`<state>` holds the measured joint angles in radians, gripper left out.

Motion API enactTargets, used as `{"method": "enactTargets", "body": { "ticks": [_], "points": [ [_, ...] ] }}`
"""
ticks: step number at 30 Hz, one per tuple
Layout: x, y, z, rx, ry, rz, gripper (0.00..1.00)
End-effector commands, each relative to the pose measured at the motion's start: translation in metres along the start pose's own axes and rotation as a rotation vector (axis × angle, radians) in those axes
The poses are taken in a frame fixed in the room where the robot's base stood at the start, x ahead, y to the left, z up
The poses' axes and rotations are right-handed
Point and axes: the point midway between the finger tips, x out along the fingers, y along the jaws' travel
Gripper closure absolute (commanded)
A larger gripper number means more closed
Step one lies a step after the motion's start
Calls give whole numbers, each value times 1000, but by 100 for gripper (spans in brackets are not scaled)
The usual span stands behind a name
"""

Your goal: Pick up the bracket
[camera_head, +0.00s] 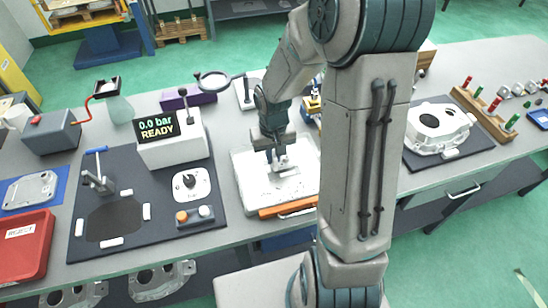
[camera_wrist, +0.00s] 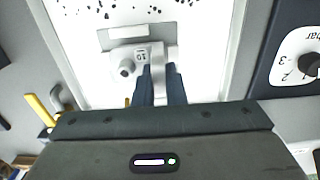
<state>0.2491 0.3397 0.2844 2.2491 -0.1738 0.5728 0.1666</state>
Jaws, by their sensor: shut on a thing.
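The bracket (camera_wrist: 128,62) is a small light-grey casting with a round hole and a dark marking. In the wrist view it sits at the tips of my gripper (camera_wrist: 160,75), whose two dark fingers are shut on its upright part. In the head view my gripper (camera_head: 274,154) points down over the white speckled tray (camera_head: 250,199), with the bracket (camera_head: 285,168) at its fingertips. I cannot tell whether the bracket touches the tray. My arm hides the tray's right side.
Left of the tray is a dark test mat (camera_head: 150,222) with a pressure display (camera_head: 160,127) reading 0.0 bar READY. A red reject bin (camera_head: 22,246) stands at far left. A large casting (camera_head: 438,126) lies on a mat at right. An orange bar (camera_head: 287,207) lies along the tray's front.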

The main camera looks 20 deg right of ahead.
Motion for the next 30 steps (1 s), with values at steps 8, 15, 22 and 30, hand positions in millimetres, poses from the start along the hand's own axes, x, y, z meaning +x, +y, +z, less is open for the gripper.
{"method": "enactTargets", "body": {
  "ticks": [8, 15, 22, 30],
  "points": [
    [-19, 0, 26, 1, 1, 1, 100],
    [-19, 0, 82, 1, 4, 2, 100],
    [-15, 0, 123, 1, 7, 3, 100],
    [-14, 0, 149, 2, 8, 2, 100]
  ]
}}
